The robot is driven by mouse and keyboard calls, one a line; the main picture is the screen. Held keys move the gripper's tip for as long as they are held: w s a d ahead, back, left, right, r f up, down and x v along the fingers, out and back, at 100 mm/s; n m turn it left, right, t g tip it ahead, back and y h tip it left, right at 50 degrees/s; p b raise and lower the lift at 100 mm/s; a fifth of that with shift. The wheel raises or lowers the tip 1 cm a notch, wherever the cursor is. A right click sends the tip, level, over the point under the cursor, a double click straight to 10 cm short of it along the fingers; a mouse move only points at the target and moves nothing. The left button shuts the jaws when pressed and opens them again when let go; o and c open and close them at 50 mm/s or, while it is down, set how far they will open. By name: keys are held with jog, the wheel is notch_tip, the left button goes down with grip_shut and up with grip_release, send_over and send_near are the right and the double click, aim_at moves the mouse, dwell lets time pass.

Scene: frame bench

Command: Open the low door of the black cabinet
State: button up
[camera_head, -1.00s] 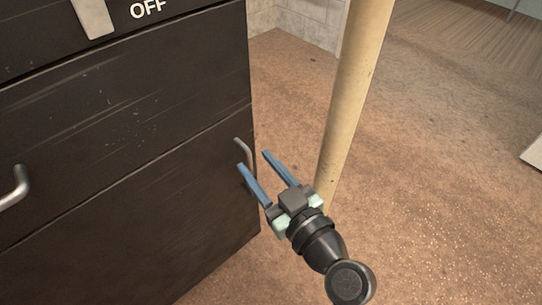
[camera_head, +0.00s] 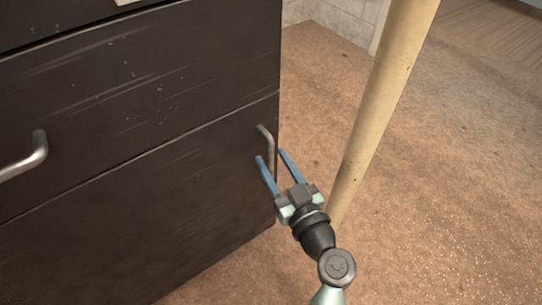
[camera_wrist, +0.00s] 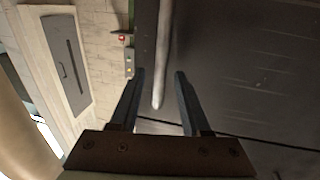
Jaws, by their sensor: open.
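The black cabinet fills the left of the head view. Its low door (camera_head: 190,205) is flush with the cabinet front below a thin seam. The door's metal handle (camera_head: 268,142) is a small upright bar near the right edge; it also shows in the wrist view (camera_wrist: 162,60). My gripper (camera_head: 271,156) is open at the handle, with its blue fingers pointing at the cabinet. In the wrist view the handle's end shows between the two fingertips (camera_wrist: 160,73), with space on both sides. I cannot tell how deep the handle lies between the fingers.
A cream pole (camera_head: 385,100) stands on the floor just right of my gripper. A second metal handle (camera_head: 25,158) sticks out from the upper panel at left. The brown floor (camera_head: 450,200) right of the pole is clear.

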jog(key=shift+x, duration=1.05)
grip_shut()
dwell(0.7)
